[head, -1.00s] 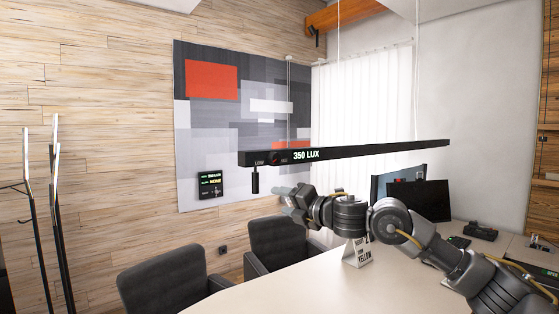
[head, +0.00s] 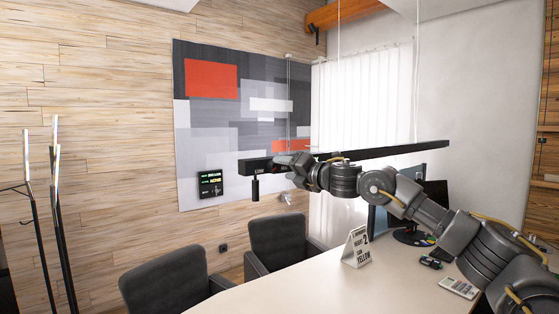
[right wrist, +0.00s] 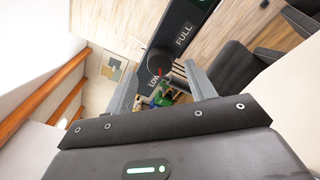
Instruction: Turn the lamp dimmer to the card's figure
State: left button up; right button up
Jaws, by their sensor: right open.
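The black lamp bar (head: 400,151) hangs above the table, with a short black handle (head: 255,188) under its left end. My right gripper (head: 284,174) is open at the bar's left part and hides the figure and knob there. In the right wrist view, the round dark dimmer knob (right wrist: 160,62) with a red mark lies just beyond and between the open fingers (right wrist: 162,85). The words LOW and FULL stand beside the knob; the red mark's exact setting is hard to read. A white folded card (head: 357,247) stands on the table, with "2" and "YELLOW" legible. My left gripper is out of view.
A small dark display (head: 211,184) with green and yellow text hangs on the wall panel. Two dark chairs (head: 277,240) stand at the pale table (head: 300,285). A monitor, a calculator (head: 458,287) and other items are at right. A coat stand (head: 59,220) is at left.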

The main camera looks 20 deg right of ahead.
aim_at(277, 167)
jog(key=shift+p+x, duration=0.6)
jog(key=shift+x, duration=1)
jog(key=c, duration=1)
jog(key=shift+m, duration=0.3)
